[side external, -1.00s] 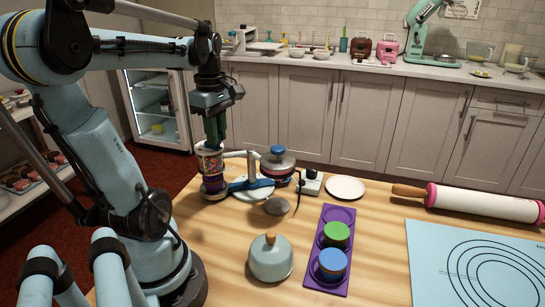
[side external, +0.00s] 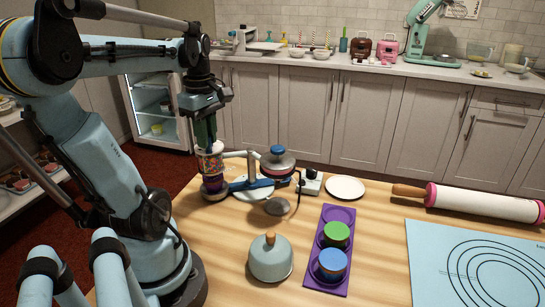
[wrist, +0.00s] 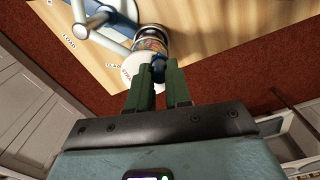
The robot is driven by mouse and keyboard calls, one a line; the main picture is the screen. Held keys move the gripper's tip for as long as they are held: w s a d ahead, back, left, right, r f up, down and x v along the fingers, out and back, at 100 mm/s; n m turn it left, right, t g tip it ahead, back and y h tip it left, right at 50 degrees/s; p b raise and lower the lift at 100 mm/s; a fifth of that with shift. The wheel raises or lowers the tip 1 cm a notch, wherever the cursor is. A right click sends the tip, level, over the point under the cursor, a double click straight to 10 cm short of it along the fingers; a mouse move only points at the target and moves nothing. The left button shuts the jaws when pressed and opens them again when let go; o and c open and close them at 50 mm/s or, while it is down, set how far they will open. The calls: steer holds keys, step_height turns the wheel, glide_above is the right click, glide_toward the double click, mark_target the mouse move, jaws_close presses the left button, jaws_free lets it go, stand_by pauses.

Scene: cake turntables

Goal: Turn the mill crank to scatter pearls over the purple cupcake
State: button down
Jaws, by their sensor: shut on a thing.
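The mill (side external: 210,163), a clear jar of many-coloured pearls, stands at the table's left end, held by a pale arm of the stand. It also shows in the wrist view (wrist: 150,42). My gripper (side external: 206,143) points down over the mill's top. In the wrist view its green fingers (wrist: 160,75) are shut on the blue crank knob (wrist: 158,72), which they partly cover. The purple cupcake (side external: 213,187) appears directly below the mill; only part of it shows. I cannot make out any pearls on it.
A purple tray (side external: 327,284) holds a green cupcake (side external: 337,234) and a blue cupcake (side external: 332,263). A domed pale-blue pot (side external: 270,260), a white plate (side external: 345,187), a rolling pin (side external: 485,203) and a blue mat (side external: 425,260) lie clear of my gripper. A lidded pan-like thing (side external: 278,163) stands behind.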

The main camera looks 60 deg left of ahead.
mark_target(198, 150)
steer(key=shift+s+a, duration=0.15)
steer(key=shift+s+a, duration=0.35)
steer(key=shift+s, duration=0.2)
steer(key=shift+s+a, duration=0.35)
steer(key=shift+a, duration=0.3)
